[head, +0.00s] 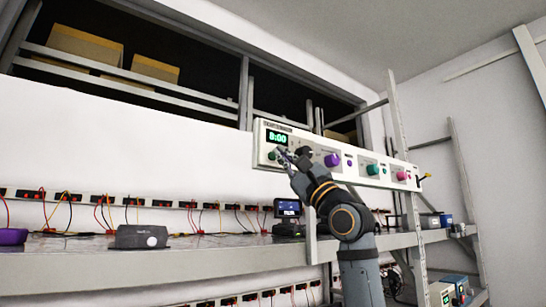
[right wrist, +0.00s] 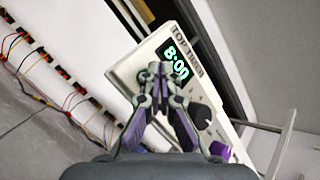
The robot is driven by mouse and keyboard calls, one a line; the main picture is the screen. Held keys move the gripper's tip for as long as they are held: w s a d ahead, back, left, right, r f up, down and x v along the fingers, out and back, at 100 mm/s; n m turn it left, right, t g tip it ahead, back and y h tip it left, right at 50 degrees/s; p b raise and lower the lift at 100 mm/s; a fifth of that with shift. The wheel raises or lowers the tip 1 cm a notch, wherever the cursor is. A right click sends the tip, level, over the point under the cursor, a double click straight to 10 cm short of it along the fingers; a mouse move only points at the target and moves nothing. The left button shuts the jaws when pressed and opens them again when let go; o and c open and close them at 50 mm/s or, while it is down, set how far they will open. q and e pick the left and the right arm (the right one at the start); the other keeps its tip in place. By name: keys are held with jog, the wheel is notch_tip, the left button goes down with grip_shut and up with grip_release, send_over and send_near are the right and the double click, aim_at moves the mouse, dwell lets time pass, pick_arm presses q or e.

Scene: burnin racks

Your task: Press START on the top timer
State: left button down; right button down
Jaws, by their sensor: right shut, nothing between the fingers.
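The top timer (head: 325,155) is a long white panel fixed above the shelf. Its green display reads 8:00, and the display also shows in the right wrist view (right wrist: 176,62) beside the label "TOP TIMER". A green button (head: 273,155) sits below the display, partly behind my fingers. A purple knob (head: 332,160) and further coloured buttons lie to the right. My right gripper (head: 284,153) is shut and empty, its tips in front of the panel's left end. In the right wrist view the fingertips (right wrist: 159,70) overlap the panel beside the display; I cannot tell whether they touch. My left gripper is not in view.
A long shelf (head: 200,262) runs below the panel, with a grey device (head: 140,237), a small black display unit (head: 288,210) and wired sockets along the wall. Cardboard boxes (head: 85,45) stand on the upper rack. Metal uprights stand at the right.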

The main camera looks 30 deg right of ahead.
jog(key=shift+w, duration=0.1)
jog(key=shift+w, duration=0.35)
jog(key=shift+w+p, duration=0.4)
dwell(0.7)
jog(key=shift+s, duration=0.1)
jog(key=shift+s+f+b, duration=0.15)
jog(key=shift+s+b, duration=0.3)
jog(key=shift+b, duration=0.15)
jog(key=shift+s, duration=0.3)
jog(key=shift+s+d+b, duration=0.2)
jog(key=shift+s+b, duration=1.35)
jog(key=shift+s, duration=0.9)
